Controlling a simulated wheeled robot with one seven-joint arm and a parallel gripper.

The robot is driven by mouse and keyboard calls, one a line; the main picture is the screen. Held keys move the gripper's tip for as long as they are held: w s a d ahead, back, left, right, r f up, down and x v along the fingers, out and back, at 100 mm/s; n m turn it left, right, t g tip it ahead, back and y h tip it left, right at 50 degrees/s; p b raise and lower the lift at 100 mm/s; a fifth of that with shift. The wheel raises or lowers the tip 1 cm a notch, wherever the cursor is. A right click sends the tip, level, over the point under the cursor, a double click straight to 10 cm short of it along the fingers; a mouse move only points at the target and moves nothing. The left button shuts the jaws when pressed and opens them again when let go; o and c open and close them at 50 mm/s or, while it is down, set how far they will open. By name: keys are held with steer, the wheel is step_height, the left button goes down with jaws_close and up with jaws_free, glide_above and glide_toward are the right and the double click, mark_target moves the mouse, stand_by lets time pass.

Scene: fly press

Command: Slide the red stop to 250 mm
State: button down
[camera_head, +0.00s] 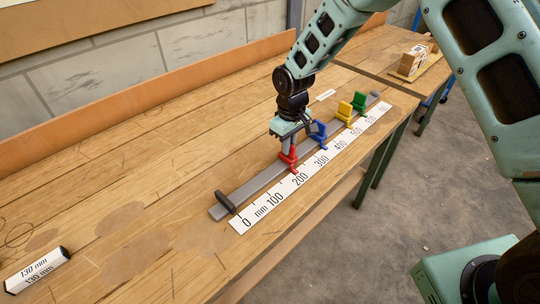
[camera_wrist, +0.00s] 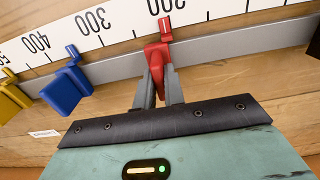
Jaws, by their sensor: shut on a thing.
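The red stop (camera_head: 289,157) sits on the grey rail (camera_head: 255,187) beside the white millimetre scale (camera_head: 265,207). Its pointer is close to the printed 200. In the wrist view the red stop (camera_wrist: 157,60) stands between the two grey fingers of my gripper (camera_wrist: 158,88), which is shut on its upright part. In the head view my gripper (camera_head: 289,142) comes down on the stop from above. The scale (camera_wrist: 120,25) reads upside down in the wrist view, with the red pointer at the 200 label.
A blue stop (camera_head: 320,135) is the nearest neighbour towards higher numbers, then a yellow stop (camera_head: 344,111) and a green stop (camera_head: 359,102). A dark end piece (camera_head: 226,202) is near zero. A block marked 130 mm (camera_head: 37,269) lies at the lower left.

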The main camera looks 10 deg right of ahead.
steer(key=shift+w+d+r, duration=0.1)
steer(key=shift+w+d, duration=0.55)
steer(key=shift+d, duration=0.25)
steer(key=shift+w+d, duration=0.65)
steer(key=shift+d, duration=0.2)
steer(key=c, duration=1.5)
jaws_free()
step_height(320, 180, up, 17)
steer(key=shift+r+b, duration=0.15)
steer(key=shift+b, duration=0.95)
